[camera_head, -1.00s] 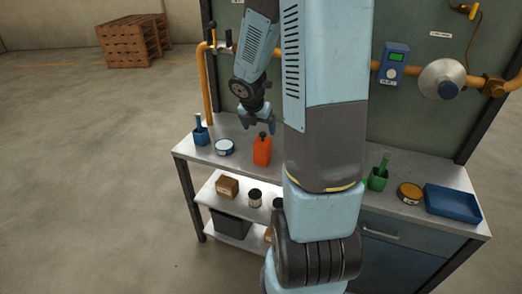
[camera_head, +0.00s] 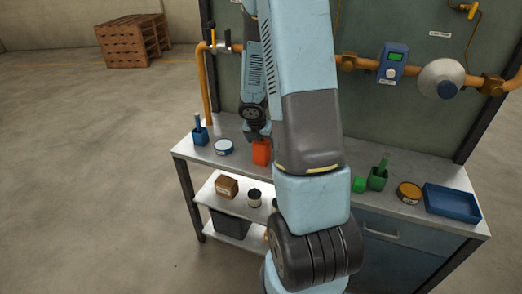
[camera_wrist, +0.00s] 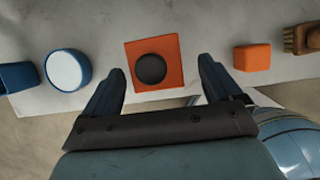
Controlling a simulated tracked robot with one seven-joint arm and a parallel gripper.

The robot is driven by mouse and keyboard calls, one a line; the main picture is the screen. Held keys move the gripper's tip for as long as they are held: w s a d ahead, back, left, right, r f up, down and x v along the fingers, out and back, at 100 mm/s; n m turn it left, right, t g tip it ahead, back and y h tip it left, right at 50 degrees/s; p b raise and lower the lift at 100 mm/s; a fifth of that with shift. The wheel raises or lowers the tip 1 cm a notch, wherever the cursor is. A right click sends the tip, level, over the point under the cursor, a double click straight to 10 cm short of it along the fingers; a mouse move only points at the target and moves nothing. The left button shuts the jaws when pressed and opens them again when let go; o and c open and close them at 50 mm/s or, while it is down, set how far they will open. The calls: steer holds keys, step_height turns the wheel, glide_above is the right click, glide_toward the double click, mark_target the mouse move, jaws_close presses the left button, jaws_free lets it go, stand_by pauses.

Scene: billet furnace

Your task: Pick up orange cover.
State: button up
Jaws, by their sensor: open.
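The orange cover (camera_head: 261,153) is an upright orange box with a dark round knob on top, standing on the workbench. In the wrist view the orange cover (camera_wrist: 172,82) shows from above, its knob (camera_wrist: 151,69) near the middle. My gripper (camera_head: 257,134) is directly at the top of the cover in the head view, partly hiding it and its knob. In the wrist view my gripper (camera_wrist: 162,68) is open and empty, one finger to each side of the cover with gaps visible. I cannot tell how far the fingertips are above or beside it.
A round blue-and-white tin (camera_head: 223,147) and a blue holder (camera_head: 200,137) stand left of the cover. A smaller orange block (camera_wrist: 252,57) and a brown brush (camera_wrist: 302,39) lie to the right in the wrist view. A blue tray (camera_head: 452,203) is at the bench's right end.

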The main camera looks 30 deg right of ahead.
mark_target(261, 141)
steer(key=shift+x, duration=1.9)
steer(key=shift+w, duration=0.15)
steer(key=c, duration=1.2)
steer(key=shift+r, duration=0.15)
